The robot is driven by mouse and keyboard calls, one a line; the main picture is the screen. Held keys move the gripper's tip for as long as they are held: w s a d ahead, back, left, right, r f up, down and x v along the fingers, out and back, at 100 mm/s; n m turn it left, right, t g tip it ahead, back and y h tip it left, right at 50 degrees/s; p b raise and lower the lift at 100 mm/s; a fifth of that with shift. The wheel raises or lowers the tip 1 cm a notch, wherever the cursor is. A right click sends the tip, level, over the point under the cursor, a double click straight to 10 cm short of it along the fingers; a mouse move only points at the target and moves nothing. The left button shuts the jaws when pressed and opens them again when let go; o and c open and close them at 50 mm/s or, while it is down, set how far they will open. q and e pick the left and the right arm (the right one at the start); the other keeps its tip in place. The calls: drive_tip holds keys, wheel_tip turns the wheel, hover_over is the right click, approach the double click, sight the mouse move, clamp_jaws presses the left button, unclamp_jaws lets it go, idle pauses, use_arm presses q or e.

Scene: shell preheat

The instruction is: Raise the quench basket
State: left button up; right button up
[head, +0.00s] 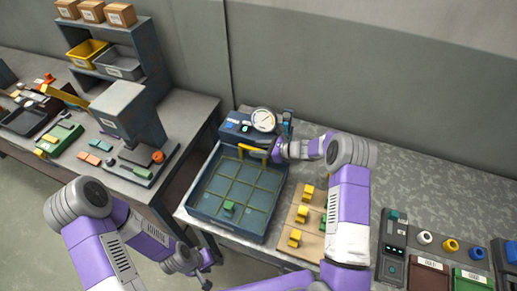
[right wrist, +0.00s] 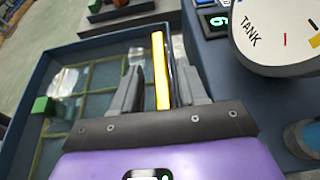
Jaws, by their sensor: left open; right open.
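The quench basket (head: 258,187), a yellow-lined grid, lies low inside the blue-grey tank (head: 190,207). A small green block (head: 229,207) sits in it and also shows in the right wrist view (right wrist: 42,105). A yellow bar handle (head: 252,148) stands at the tank's back edge. My right gripper (head: 271,151) is at the bar's right end. In the right wrist view the yellow bar (right wrist: 160,70) runs between its open fingers (right wrist: 162,88), with gaps visible on both sides. My left gripper (head: 205,282) is low, in front of the tank, away from the basket; its fingers are small here.
A dial gauge (head: 263,119) marked TANK stands on the control box (head: 232,126) behind the tank, close to my right gripper. A wooden board (head: 305,235) with yellow pieces lies right of the tank. A grey press (head: 125,110) stands on the left bench.

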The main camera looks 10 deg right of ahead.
drive_tip(key=shift+w+a, duration=0.1)
drive_tip(key=shift+f, duration=0.1)
drive_tip(key=shift+c, duration=0.4)
clamp_jaws()
wheel_tip(320, 180, up, 7)
drive_tip(key=shift+f+p, duration=0.2)
drive_tip(key=shift+p, duration=0.95)
drive_tip(key=shift+w, duration=0.15)
drive_tip(key=shift+r, duration=0.15)
drive_tip(key=shift+c, duration=0.4)
unclamp_jaws()
drive_tip(key=shift+o, duration=0.8)
